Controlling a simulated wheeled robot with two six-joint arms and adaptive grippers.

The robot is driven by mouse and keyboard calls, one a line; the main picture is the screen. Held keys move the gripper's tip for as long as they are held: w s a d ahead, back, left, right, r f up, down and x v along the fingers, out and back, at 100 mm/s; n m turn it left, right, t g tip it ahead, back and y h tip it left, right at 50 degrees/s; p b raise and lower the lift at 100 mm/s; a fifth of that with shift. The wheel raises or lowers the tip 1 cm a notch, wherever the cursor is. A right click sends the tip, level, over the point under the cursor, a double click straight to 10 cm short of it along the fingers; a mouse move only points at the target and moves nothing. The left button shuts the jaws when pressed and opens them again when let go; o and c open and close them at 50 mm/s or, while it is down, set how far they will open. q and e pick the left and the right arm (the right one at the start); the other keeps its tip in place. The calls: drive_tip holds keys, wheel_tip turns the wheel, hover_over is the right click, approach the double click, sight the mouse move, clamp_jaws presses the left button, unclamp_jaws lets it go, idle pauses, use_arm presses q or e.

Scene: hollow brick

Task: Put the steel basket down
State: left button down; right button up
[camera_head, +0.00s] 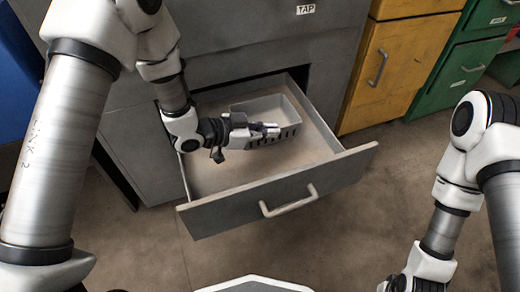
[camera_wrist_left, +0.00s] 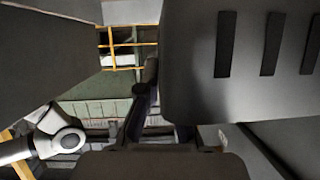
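The steel basket (camera_head: 285,108) is a grey open box with dark slots in its side, inside the pulled-out drawer's outline. It looks roughly level; whether its base touches the drawer floor is hidden. My left gripper (camera_head: 266,130) is at the basket's near side, with its fingers on the wall there, and looks shut on it. In the left wrist view the slotted basket wall (camera_wrist_left: 245,65) fills the upper right, close against a dark finger; the other finger is mostly hidden. My right gripper is out of the frame, below the right arm at the lower right.
The open grey drawer (camera_head: 275,190) has a front panel with a bar handle (camera_head: 289,201). Its floor is bare left of and in front of the basket. A yellow cabinet (camera_head: 378,75) and a green cabinet (camera_head: 460,70) stand to the right. The concrete floor ahead is clear.

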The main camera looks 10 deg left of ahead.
use_arm(q)
wheel_tip(320, 180, down, 6)
drive_tip(key=b, duration=0.3)
drive_tip(key=shift+f, duration=0.1)
drive_tip(key=shift+r, duration=0.2)
drive_tip(key=c, duration=1.7)
unclamp_jaws()
drive_tip(key=shift+f, duration=0.15)
drive_tip(key=o, duration=0.4)
drive_tip(key=shift+a+r+p, duration=0.1)
drive_tip(key=shift+r+p, duration=0.15)
drive_tip(key=shift+p, duration=0.1)
drive_tip(key=p+v, duration=0.3)
drive_tip(key=v, duration=0.4)
drive_tip(key=shift+r, duration=0.1)
drive_tip(key=shift+s, duration=0.15)
